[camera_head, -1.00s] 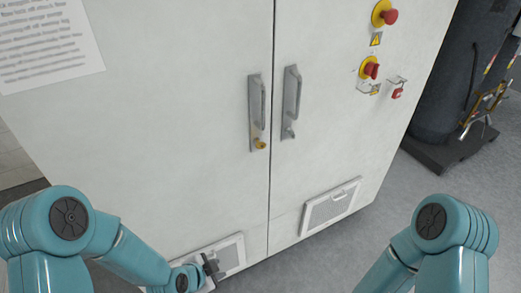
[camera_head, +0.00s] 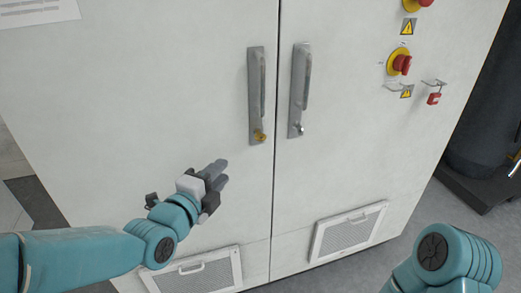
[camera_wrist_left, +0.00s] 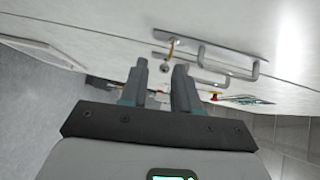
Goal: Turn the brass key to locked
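The small brass key (camera_head: 259,135) sits at the bottom of the left door handle plate (camera_head: 256,95) on a white cabinet. It also shows as a brass bit beyond the fingers in the left wrist view (camera_wrist_left: 171,47). My left gripper (camera_head: 220,174) is below and to the left of the key, in front of the left door and apart from the key. In the left wrist view my left gripper (camera_wrist_left: 161,70) has two grey fingers with an empty gap between them. My right gripper is out of view; only part of the right arm shows.
A second handle (camera_head: 300,90) with a silver lock is on the right door. Vent grilles (camera_head: 347,233) are low on the doors. The door surface around the key is clear.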

